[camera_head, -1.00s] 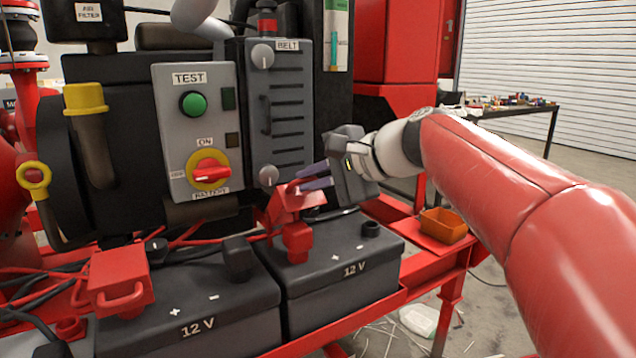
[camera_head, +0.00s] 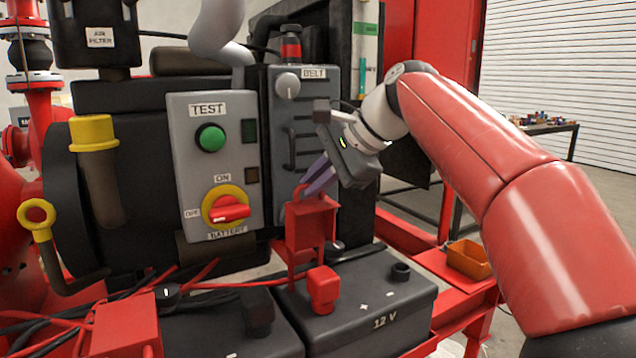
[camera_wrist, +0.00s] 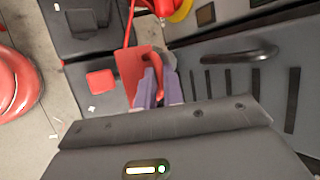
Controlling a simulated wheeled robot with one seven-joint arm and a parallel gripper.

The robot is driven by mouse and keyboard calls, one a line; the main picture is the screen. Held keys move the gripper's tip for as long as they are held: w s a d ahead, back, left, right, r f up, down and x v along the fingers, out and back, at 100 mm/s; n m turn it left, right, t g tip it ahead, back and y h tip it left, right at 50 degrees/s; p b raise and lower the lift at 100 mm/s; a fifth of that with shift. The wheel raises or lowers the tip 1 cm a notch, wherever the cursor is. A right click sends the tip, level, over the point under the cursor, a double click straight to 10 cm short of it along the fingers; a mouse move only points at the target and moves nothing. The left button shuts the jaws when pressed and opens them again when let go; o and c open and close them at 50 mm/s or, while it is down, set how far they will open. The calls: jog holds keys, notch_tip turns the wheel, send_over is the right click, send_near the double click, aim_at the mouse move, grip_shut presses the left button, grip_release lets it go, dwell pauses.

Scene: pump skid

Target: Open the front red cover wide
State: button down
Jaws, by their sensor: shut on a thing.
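A red cover (camera_head: 308,222) stands raised and roughly upright at the back of the right 12 V battery (camera_head: 385,310). My gripper (camera_head: 312,182) is shut on the handle at its upper edge; the fingers partly hide that handle. In the wrist view the fingertips of my gripper (camera_wrist: 160,80) close around the loop handle of the cover (camera_wrist: 132,68). The red terminal (camera_head: 322,290) in front of the cover is exposed; it also shows in the wrist view (camera_wrist: 101,80). Another red cover (camera_head: 122,330) sits low over the left battery (camera_head: 225,340).
The grey belt guard (camera_head: 300,120) stands close behind my gripper. The test panel (camera_head: 212,165) is left of it. Red and black cables (camera_head: 190,285) run behind the batteries. An orange tray (camera_head: 468,258) sits at the right.

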jog(key=shift+a+r, duration=0.1)
dwell(0.3)
jog(key=c, duration=1.5)
grip_release()
jog(key=v, duration=0.7)
jog(key=shift+d+r, duration=0.3)
